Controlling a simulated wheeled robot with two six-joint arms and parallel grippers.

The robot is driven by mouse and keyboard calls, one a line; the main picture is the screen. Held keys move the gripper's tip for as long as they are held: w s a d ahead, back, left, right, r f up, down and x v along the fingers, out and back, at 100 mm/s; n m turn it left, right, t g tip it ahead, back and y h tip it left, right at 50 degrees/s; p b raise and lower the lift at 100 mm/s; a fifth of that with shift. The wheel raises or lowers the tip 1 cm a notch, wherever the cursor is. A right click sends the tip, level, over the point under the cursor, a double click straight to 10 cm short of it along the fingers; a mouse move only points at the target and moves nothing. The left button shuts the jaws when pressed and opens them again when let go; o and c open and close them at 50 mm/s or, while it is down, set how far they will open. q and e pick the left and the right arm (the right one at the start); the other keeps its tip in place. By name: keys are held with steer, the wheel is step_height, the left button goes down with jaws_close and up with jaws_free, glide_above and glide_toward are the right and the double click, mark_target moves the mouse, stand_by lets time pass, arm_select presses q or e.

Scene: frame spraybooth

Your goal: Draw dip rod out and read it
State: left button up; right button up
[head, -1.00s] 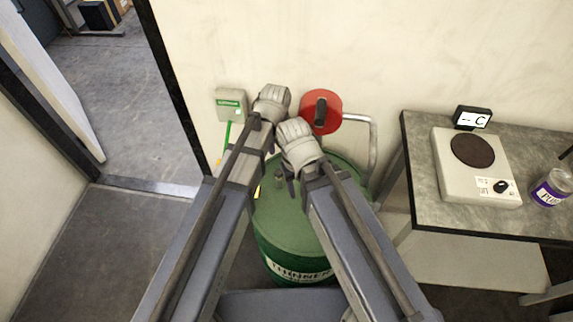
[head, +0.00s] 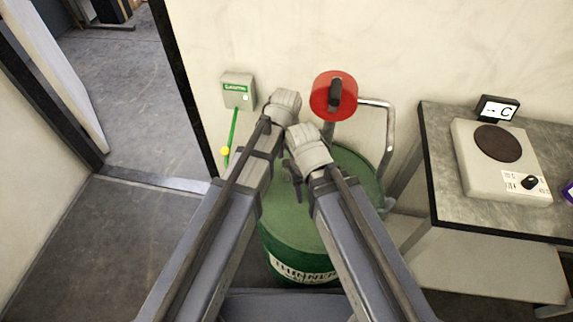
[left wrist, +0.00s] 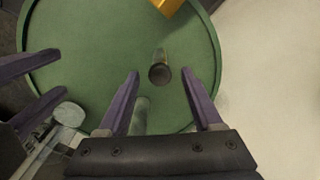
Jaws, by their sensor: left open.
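A green drum (head: 345,172), lettered THINNER, stands by the wall, its top partly hidden by my arms. In the left wrist view its round lid (left wrist: 85,60) fills much of the picture. An upright dark round-ended piece (left wrist: 159,72), perhaps the dip rod's top, appears between my left fingertips, with no clear contact. My left gripper (left wrist: 160,80) is open over the lid. My right gripper (left wrist: 58,75) shows at the left of that view, its purple fingers apart and empty. No readable marks on a rod show.
A red round thing (head: 327,97) and a bent metal rail (head: 388,140) are behind the drum. A green-labelled box (head: 238,90) is on the wall. A bench (head: 440,190) with a hotplate (head: 470,160) and display (head: 498,108) stands right. An orange block (left wrist: 168,4) is near the lid's edge.

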arm_select(q)
steer(key=shift+f, duration=0.2)
jaws_close()
stand_by(0.5)
stand_by(0.9)
